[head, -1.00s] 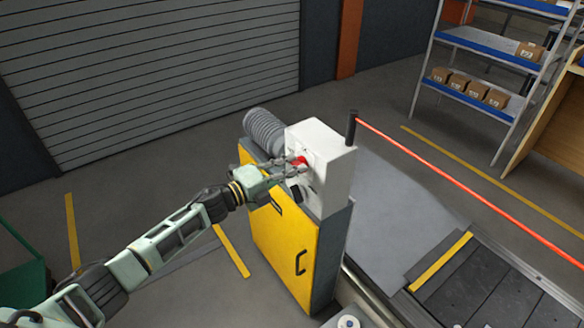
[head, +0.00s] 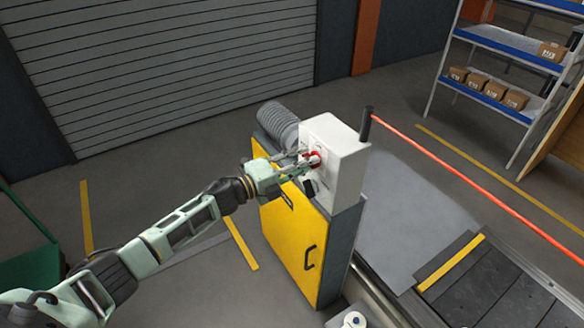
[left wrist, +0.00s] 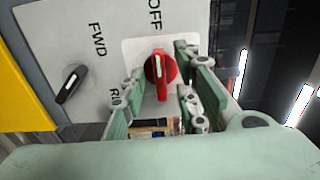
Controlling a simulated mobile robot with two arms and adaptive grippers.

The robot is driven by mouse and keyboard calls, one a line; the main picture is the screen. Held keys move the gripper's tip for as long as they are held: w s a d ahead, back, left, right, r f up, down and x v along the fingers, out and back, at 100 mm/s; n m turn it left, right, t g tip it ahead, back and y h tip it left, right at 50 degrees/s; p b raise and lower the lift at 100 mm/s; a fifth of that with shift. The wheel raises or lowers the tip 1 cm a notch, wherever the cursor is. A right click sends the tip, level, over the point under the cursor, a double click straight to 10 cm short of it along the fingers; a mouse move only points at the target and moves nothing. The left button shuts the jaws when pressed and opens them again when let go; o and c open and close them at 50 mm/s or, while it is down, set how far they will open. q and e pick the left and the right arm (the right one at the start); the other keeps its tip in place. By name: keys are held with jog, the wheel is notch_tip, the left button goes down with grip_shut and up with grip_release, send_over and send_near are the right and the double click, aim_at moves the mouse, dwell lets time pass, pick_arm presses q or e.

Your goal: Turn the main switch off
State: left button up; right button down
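The red main switch knob (left wrist: 160,72) sits on a pale plate on the white control box (head: 345,163). In the left wrist view the white mark on the knob points up toward the "OFF" lettering. My left gripper (head: 303,161) is at the face of the box, and the knob shows between its fingers. In the left wrist view the two fingers (left wrist: 158,80) stand one on each side of the knob, with a small gap visible on the left side; contact is not clear. The lower part of the plate is partly hidden by the fingers. My right gripper is not in view.
A black selector (left wrist: 71,84) marked "FWD" is beside the main switch. The box stands on a yellow-doored cabinet (head: 290,245). A black post (head: 367,124) with a red line rises behind it, and the slat conveyor (head: 490,290) is at the right.

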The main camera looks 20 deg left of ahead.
pick_arm(q)
jog(key=v, duration=1.1)
jog(key=shift+s+a, duration=0.2)
jog(key=shift+f, duration=0.15)
